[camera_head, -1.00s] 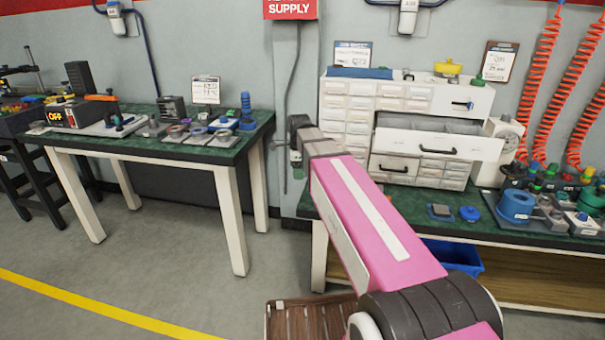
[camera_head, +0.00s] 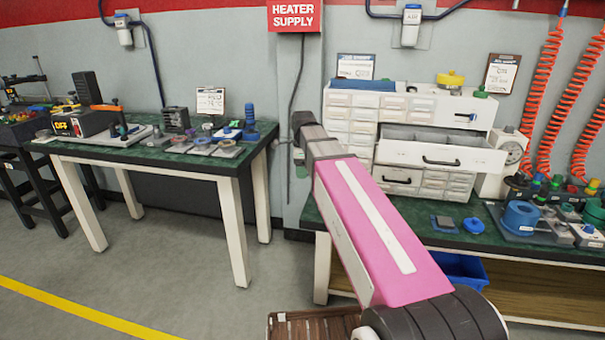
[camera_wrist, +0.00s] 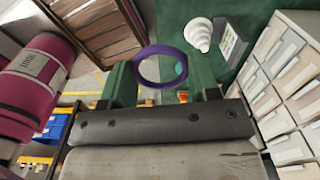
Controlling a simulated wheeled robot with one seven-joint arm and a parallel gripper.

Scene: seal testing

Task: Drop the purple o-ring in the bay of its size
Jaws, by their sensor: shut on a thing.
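In the wrist view a purple o-ring (camera_wrist: 158,48) sits between the green fingers of my gripper (camera_wrist: 160,74), which is shut on it. The ring is held up off any surface, over the green bench top's edge. In the head view my arm's dark end hides most of the gripper, and the ring cannot be made out. The white drawer cabinet (camera_head: 341,128) has one wide drawer (camera_head: 402,154) pulled open, with grey divided bays inside. My gripper is left of the cabinet, apart from the drawer. The bay sizes cannot be read.
The right bench (camera_head: 466,241) carries the cabinet, a blue knob (camera_head: 473,225) and a blue round fixture (camera_head: 520,216). A left bench (camera_head: 150,155) holds tools and small plates. Floor lies between the benches. In the wrist view a white stepped cone (camera_wrist: 198,34) stands on the green bench top.

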